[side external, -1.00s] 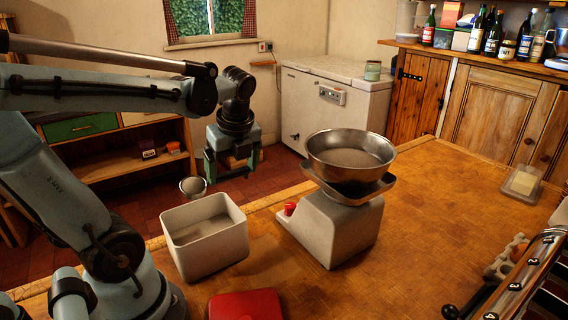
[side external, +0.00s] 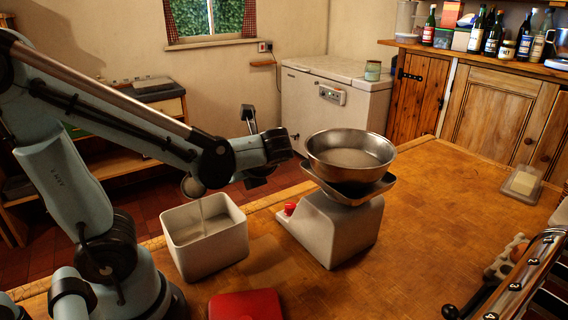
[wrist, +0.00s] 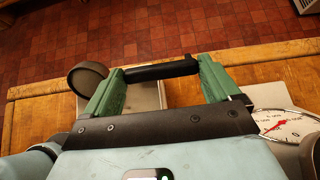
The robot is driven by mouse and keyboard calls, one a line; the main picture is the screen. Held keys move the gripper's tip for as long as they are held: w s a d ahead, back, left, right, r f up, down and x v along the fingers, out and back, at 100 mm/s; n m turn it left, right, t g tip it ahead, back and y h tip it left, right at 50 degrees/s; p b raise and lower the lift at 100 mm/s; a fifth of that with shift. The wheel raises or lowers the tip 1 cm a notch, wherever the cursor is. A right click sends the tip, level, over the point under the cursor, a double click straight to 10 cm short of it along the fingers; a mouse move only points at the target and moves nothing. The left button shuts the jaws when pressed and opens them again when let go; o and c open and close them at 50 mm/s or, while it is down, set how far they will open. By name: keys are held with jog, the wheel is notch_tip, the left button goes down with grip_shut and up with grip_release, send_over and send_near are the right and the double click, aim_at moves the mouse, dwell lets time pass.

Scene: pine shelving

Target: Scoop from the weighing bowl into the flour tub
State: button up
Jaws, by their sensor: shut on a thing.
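My gripper (wrist: 161,74) is shut on the black handle of the scoop (wrist: 88,77), whose round dark cup sticks out to the left in the wrist view. In the side view the scoop (side external: 193,187) is tipped above the flour tub (side external: 226,248), a pale open box, and a thin pale stream falls from it into the tub. My arm hides most of the gripper there. The steel weighing bowl (side external: 378,160) sits on the scale to the right, with pale flour inside.
The grey scale (side external: 335,232) with a red knob stands right of the tub; its dial (wrist: 285,127) shows in the wrist view. A red flat object (side external: 245,305) lies in front of the tub. The middle worktop is clear.

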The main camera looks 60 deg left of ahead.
jog(key=shift+d+y, duration=0.2)
jog(key=shift+y, duration=0.45)
jog(key=shift+d+y, duration=0.2)
jog(key=shift+y, duration=0.45)
jog(key=shift+d+f+y, duration=0.1)
jog(key=shift+d+y, duration=0.2)
jog(key=shift+y, duration=0.9)
jog(key=shift+d+f+y, duration=0.1)
jog(key=shift+d+y, duration=0.1)
jog(key=shift+y, duration=0.5)
jog(key=shift+a+h, duration=0.35)
jog(key=shift+h, duration=0.85)
